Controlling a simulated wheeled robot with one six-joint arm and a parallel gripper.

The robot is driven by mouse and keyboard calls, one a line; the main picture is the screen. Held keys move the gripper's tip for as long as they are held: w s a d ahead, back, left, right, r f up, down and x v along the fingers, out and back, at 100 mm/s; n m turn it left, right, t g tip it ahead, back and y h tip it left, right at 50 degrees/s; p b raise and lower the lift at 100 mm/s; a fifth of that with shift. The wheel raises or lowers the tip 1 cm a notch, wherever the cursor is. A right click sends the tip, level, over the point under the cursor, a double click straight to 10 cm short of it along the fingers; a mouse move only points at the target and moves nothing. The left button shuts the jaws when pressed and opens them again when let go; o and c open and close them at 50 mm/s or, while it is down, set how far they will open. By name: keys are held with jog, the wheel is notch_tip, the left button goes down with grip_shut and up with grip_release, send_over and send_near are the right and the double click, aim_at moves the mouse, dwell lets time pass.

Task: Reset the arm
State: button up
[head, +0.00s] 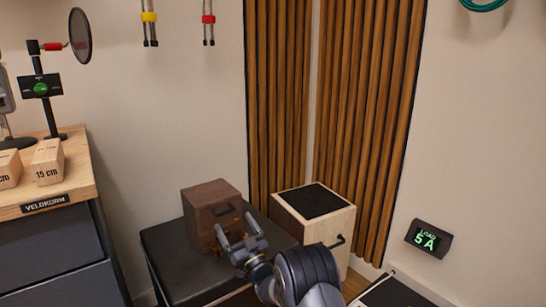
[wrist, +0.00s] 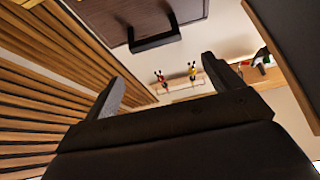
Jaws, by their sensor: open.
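My gripper (head: 238,228) is at the lower middle of the head view, in front of the small brown wooden box (head: 208,196) on the black-topped cabinet (head: 170,247). Its two fingers are spread, with nothing seen between them. In the wrist view my gripper (wrist: 163,80) also stands open. The brown box's front (wrist: 120,18) with its dark handle (wrist: 154,41) shows past the fingertips there. In the head view, my gripper hides part of the box's lower front. I cannot tell whether the fingers touch the box.
A pale wooden box (head: 325,222) with a black top and handle stands to the right. Slatted wood panels (head: 278,100) cover the wall behind. A display (head: 428,239) reads 5 A. A wooden-topped bench (head: 75,170) with a microphone and blocks stands left.

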aim_at(225, 214)
jog(key=w+a+b, duration=0.1)
jog(key=w+a, duration=0.1)
jog(key=w+a+b, duration=0.1)
jog(key=w, duration=0.1)
jog(key=shift+w+a+f, duration=0.1)
jog(key=shift+w+a, duration=0.25)
jog(key=shift+w, duration=0.05)
jog(key=shift+w+a+r+b, duration=0.3)
jog(key=shift+w+r+b, duration=0.15)
jog(key=shift+r, duration=0.1)
jog(key=s+d+p, duration=0.6)
jog(key=s+d, duration=0.2)
jog(key=s, duration=0.2)
jog(key=w+a+b, duration=0.1)
jog(key=w+a, duration=0.1)
jog(key=w, duration=0.1)
jog(key=w+a+b, duration=0.2)
jog(key=w, duration=0.1)
jog(key=w+a+f+b, duration=0.1)
jog(key=w+a+b, duration=0.1)
jog(key=a, duration=0.1)
jog(key=shift+w+a+f, duration=0.1)
jog(key=shift+w, duration=0.3)
jog(key=shift+w+a+r, duration=0.25)
jog(key=shift+w+r, duration=0.15)
jog(key=shift+r, duration=0.2)
jog(key=shift+w+a+r, duration=0.2)
jog(key=shift+w+r, duration=0.15)
jog(key=shift+r, duration=0.2)
jog(key=shift+g, duration=0.3)
